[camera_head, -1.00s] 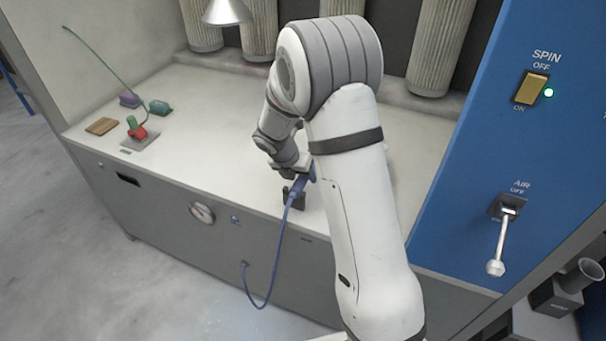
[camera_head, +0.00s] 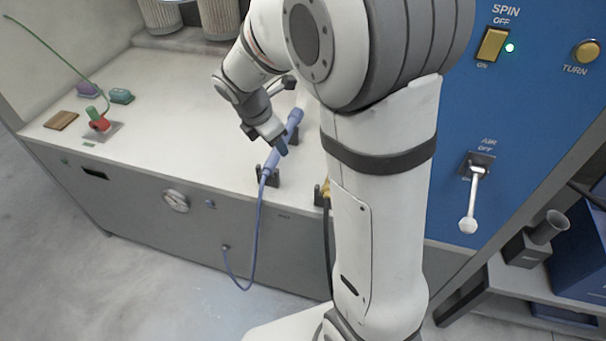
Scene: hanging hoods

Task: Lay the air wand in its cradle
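The blue wand (camera_head: 293,122), with a blue hose at its near end, lies slanted on the white bench, its far end up and to the right. I take it for the air wand, though no label on it is readable. Its near part is at a dark upright bracket (camera_head: 268,180) by the bench's front edge, which looks like the cradle. I cannot tell whether the wand is fully seated. My gripper (camera_head: 277,143) is at the wand's middle and overlaps it. Its fingers are too small and partly hidden to show whether they grip it.
A second dark holder with a yellow fitting (camera_head: 325,188) and black hose stands right, close to my arm. A red-and-green nozzle (camera_head: 98,122) with a green hose stands at left. The blue panel (camera_head: 520,120) with its air lever (camera_head: 472,200) is at right. The bench's middle left is clear.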

